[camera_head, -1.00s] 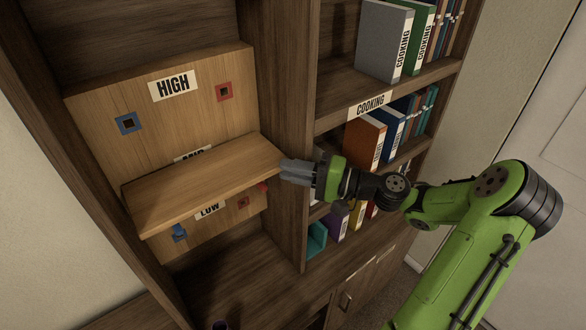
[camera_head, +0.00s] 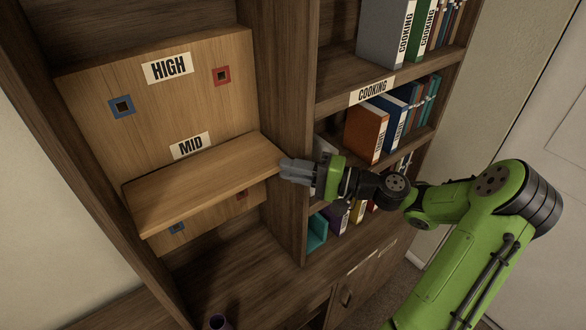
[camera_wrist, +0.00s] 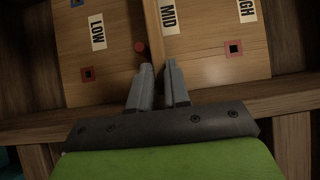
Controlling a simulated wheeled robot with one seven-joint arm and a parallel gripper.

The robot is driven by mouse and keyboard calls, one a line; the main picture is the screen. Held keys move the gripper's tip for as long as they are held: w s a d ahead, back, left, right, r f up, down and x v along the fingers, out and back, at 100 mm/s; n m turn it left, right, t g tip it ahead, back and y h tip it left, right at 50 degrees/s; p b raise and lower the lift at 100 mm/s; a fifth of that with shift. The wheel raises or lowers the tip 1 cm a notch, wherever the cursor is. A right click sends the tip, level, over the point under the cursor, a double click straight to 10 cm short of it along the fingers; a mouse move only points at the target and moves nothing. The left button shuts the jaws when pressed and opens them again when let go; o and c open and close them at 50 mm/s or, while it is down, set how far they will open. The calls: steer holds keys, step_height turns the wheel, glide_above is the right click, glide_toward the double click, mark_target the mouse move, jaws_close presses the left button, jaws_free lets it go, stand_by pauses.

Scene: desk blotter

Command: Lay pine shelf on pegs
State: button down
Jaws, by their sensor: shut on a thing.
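The pine shelf (camera_head: 205,185) is held out roughly level in front of the pine back panel (camera_head: 160,115), just below the MID label (camera_head: 191,145). My gripper (camera_head: 284,168) is shut on its right end. In the wrist view the shelf (camera_wrist: 153,22) shows edge-on, running up between my gripper's fingers (camera_wrist: 160,75). A red peg (camera_wrist: 140,47) sticks out on the LOW side of the shelf, very close to it; I cannot tell whether they touch. In the head view the shelf hides the pegs and the LOW label.
Blue-framed (camera_head: 122,106) and red-framed (camera_head: 221,76) square holes flank the HIGH label (camera_head: 168,67). Lower holes, blue (camera_head: 178,228) and red (camera_head: 242,194), show under the shelf. A dark upright (camera_head: 272,110) separates this bay from shelves of books (camera_head: 366,133) at right.

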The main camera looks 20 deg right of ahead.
steer(key=shift+f, duration=0.1)
steer(key=c, duration=1)
jaws_free()
